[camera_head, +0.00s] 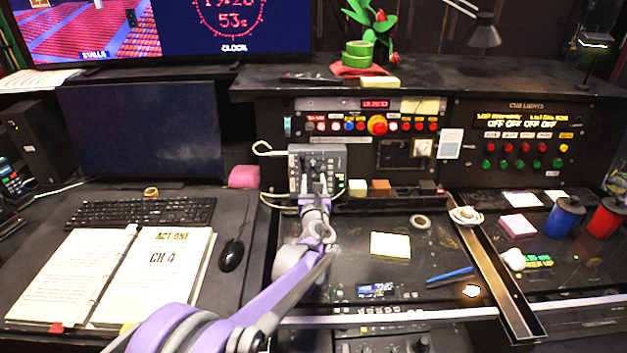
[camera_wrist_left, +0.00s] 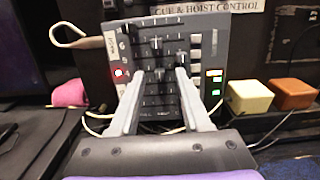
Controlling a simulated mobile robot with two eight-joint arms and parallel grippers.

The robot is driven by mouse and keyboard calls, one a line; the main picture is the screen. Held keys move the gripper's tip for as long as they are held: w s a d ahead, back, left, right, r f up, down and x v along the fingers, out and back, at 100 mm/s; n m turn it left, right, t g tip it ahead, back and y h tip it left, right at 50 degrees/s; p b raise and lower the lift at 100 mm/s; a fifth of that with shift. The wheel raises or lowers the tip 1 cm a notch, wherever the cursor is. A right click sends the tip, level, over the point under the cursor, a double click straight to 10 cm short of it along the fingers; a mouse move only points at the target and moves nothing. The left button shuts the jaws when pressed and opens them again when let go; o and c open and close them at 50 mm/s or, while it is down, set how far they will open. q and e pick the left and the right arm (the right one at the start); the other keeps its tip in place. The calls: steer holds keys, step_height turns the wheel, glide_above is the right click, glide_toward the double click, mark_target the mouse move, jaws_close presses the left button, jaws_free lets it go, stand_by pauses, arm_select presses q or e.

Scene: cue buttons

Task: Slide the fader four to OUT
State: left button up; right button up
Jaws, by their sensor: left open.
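My left gripper (camera_head: 313,183) is in front of the box's lower half. In the left wrist view its fingers (camera_wrist_left: 161,76) are apart, with slots and a knob visible between them. Contact cannot be told. My right gripper is not in view.
A yellow block (camera_wrist_left: 249,97) and an orange block (camera_wrist_left: 292,94) sit right of the box. The console with a red button (camera_head: 377,125) rises behind.

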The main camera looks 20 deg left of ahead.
arm_select(q)
steer(key=shift+w+a, duration=0.1)
steer(key=shift+w, duration=0.15)
jaws_close()
stand_by(1.4)
